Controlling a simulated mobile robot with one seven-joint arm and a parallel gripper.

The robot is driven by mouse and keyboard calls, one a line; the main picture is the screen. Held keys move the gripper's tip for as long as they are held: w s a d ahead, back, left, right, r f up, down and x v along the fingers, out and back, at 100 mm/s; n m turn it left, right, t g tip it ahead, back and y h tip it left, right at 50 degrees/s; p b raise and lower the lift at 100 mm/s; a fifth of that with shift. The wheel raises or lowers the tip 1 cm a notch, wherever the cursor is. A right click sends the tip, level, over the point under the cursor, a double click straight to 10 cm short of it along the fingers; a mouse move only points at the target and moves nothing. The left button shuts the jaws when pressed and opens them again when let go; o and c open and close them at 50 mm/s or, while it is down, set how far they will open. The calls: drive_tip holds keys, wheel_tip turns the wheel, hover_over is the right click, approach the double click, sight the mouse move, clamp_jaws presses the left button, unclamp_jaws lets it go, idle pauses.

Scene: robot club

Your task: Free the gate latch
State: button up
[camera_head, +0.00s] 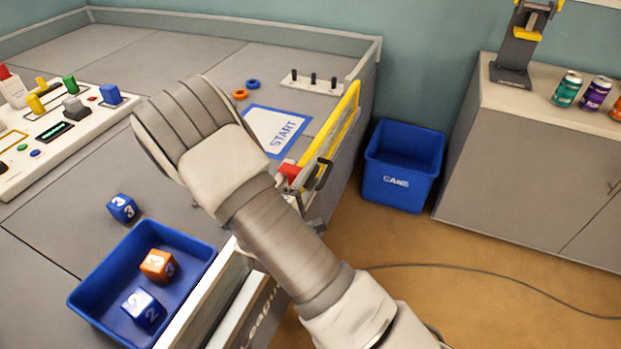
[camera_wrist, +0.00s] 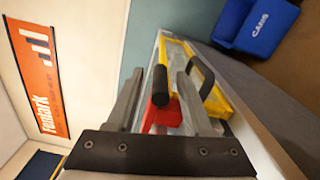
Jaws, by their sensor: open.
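The gate (camera_head: 346,116) is a yellow-framed panel at the right edge of the grey table in the head view. It also shows in the wrist view (camera_wrist: 213,98). The latch (camera_head: 290,171) has a red block at the gate's near end. In the wrist view the red latch block (camera_wrist: 164,113) carries a black knob. A black loop handle (camera_head: 322,176) sits beside it. My gripper (camera_wrist: 159,76) is open, with the black knob appearing between its two fingers. Contact cannot be told. In the head view my arm hides the fingers.
A blue tray (camera_head: 92,296) with two number cubes stands at front left, and a loose blue cube (camera_head: 122,208) lies behind it. A control panel (camera_head: 60,142) is at left. A blue CANS bin (camera_head: 403,165) stands on the floor beyond the gate.

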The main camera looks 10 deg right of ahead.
drive_tip(key=shift+w+d, duration=0.1)
drive_tip(key=shift+w, duration=0.05)
drive_tip(key=shift+c, duration=0.2)
clamp_jaws()
idle(1.2)
